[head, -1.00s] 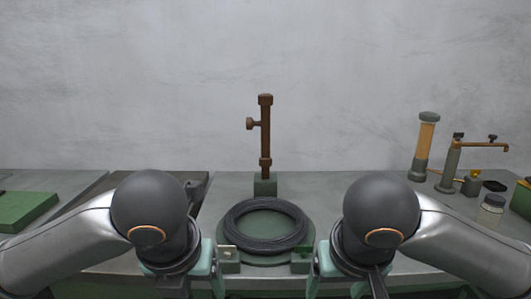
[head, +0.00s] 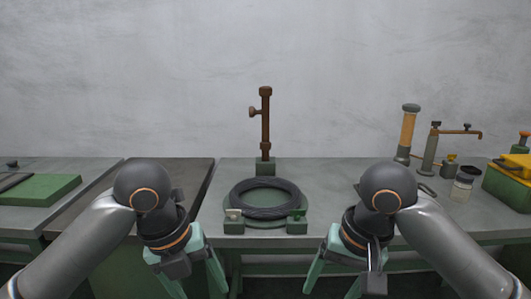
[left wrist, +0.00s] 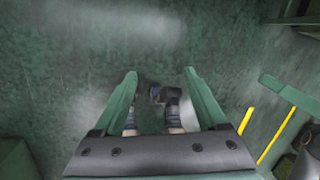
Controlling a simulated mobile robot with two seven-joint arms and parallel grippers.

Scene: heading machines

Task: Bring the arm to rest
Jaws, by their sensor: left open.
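My left gripper (head: 195,284) hangs low in front of the bench's front edge, left of centre in the head view. Its fingers are spread with nothing between them; the left wrist view shows the open fingers (left wrist: 160,78) above a dark green, blurred floor. My right gripper (head: 334,281) hangs in front of the bench right of centre. Its fingers are apart and I see nothing between them. Both arms are bent, with the grippers pointing down. The fingertips are partly cut off at the bottom of the head view.
A black coil (head: 265,211) lies on a round green stand (head: 266,226) on the grey bench (head: 340,200). Behind it stands a brown post (head: 265,125). An orange-grey cylinder (head: 408,130), a tap-like fitting (head: 432,148), a jar (head: 463,185) and a yellow-topped green box (head: 510,182) stand at right.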

